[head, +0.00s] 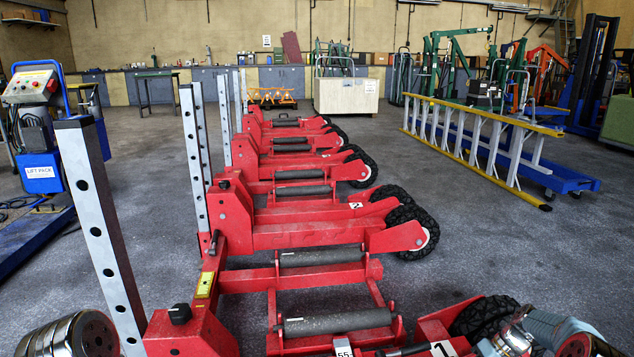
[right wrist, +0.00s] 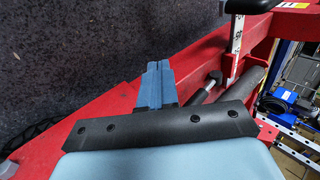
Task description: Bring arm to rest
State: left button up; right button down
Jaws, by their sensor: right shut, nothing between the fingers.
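Several red trolley jacks (head: 335,236) stand in a row down the middle of the head view, with grey rollers (head: 320,258) and black tyres. My right gripper (right wrist: 157,80) is shut and empty in the right wrist view. Its blue fingers lie together over the red frame (right wrist: 115,105), and I cannot tell whether they touch it. Part of my right arm shows at the lower right of the head view, beside the nearest jack's wheel. My left gripper is out of view; only a metal link of my left arm shows at the lower left.
Perforated grey posts (head: 103,225) rise at the jacks' left side. A lift pack control unit (head: 35,115) stands at left. Grey floor (head: 505,245) is clear right of the jacks.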

jog(key=s+a+f+m+h, duration=0.1)
jog(key=s+a+f, duration=0.3)
jog(key=a+f, duration=0.55)
jog(key=s+a+f+m+h, duration=0.1)
jog(key=s+a+f, duration=0.2)
jog(key=s+a, duration=0.4)
jog(key=s+a+f+m+h, duration=0.1)
jog(key=s+a+f, duration=0.2)
jog(key=s+a, duration=0.4)
jog(key=s+a+r, duration=0.2)
jog(key=s+a, duration=0.3)
jog(key=s, duration=0.4)
jog(key=w+a+r+n+t+p, duration=0.1)
jog(key=w+a+r+p, duration=0.1)
jog(key=r+p, duration=1)
notch_tip(320, 180, up, 2)
jog(key=shift+w+r, duration=0.25)
jog(key=shift+w, duration=0.45)
